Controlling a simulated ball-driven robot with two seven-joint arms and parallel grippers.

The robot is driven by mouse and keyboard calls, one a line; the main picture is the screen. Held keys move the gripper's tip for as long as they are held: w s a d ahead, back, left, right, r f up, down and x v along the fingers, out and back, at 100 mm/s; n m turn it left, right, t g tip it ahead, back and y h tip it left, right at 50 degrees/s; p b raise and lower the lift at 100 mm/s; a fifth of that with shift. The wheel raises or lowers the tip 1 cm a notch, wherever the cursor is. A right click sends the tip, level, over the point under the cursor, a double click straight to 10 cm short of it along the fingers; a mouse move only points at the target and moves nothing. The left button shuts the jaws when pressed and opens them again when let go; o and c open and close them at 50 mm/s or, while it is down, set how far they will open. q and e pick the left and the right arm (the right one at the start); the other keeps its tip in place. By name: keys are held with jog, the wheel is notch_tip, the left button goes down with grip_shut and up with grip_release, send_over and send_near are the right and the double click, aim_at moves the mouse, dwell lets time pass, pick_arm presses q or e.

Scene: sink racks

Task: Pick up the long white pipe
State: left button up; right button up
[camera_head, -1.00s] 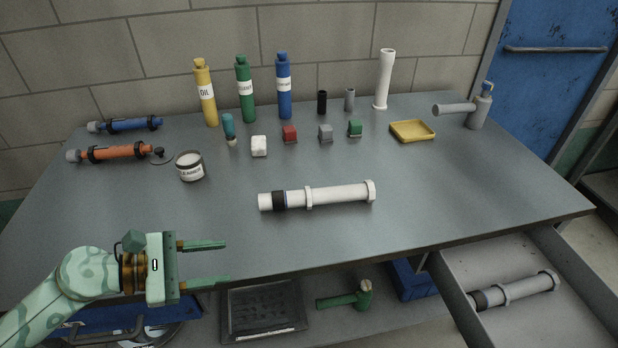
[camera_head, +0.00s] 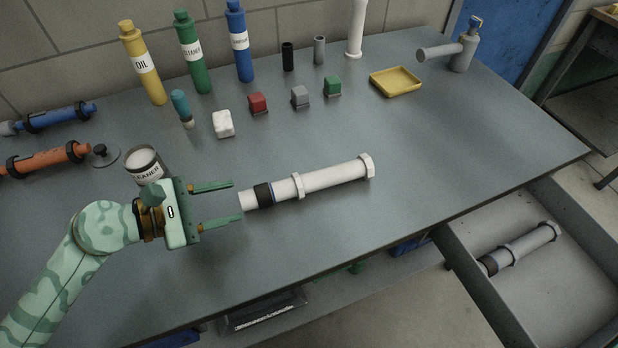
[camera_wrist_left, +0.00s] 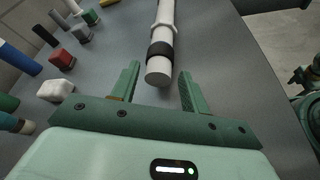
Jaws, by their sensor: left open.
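A long white pipe (camera_head: 330,178) with a black band near its left end and a white flange at its right end lies on the grey table. My left gripper (camera_head: 240,201) is open, just left of the pipe's near end, its fingers pointing at it. In the left wrist view the pipe (camera_wrist_left: 165,30) runs away from me, its end (camera_wrist_left: 158,78) close to the gap between the two fingertips (camera_wrist_left: 160,75). The gripper holds nothing. A second, upright white pipe (camera_head: 357,25) stands at the back of the table. My right gripper is not seen.
A cleaner tin (camera_head: 143,167) stands close behind my left gripper. Coloured bottles (camera_head: 191,55), small blocks (camera_head: 300,97) and a yellow tray (camera_head: 396,82) stand further back. The table right of the white pipe is clear.

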aim_at(257, 197)
pick_arm(q)
jog(key=b+x, duration=0.1)
jog(key=x, duration=0.6)
jog(key=shift+w+d+f, duration=0.1)
jog(key=shift+d+f, duration=0.2)
jog(key=c, duration=0.7)
